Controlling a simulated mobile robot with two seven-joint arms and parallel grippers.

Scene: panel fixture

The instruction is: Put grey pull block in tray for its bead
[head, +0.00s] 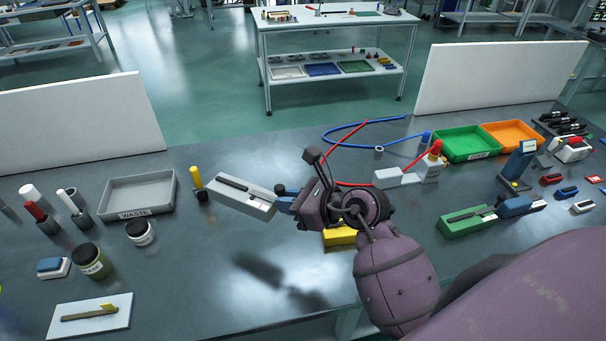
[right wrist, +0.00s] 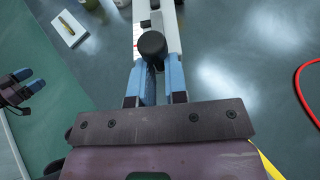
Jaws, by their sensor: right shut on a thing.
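The grey pull block (head: 232,196), a long pale block with a dark slot along its top and a dark knob at its right end, is in the right gripper (head: 284,199). In the right wrist view, the blue fingers of the right gripper (right wrist: 157,88) are shut on its knob end, and the block (right wrist: 172,30) points away. A shadow on the table lies apart below it, so it appears held above the table. No bead colour can be made out. Trays are green (head: 439,150), orange (head: 540,137) and grey marked WASTE (head: 117,205). My left gripper (right wrist: 30,84) shows empty with fingers apart.
A yellow block (head: 341,240) lies beneath the right wrist. A yellow-topped post (head: 196,178) stands just beyond the block's left end. A green slotted block (head: 464,225), blue and red cables and jars (head: 92,262) also sit on the table. The front middle is clear.

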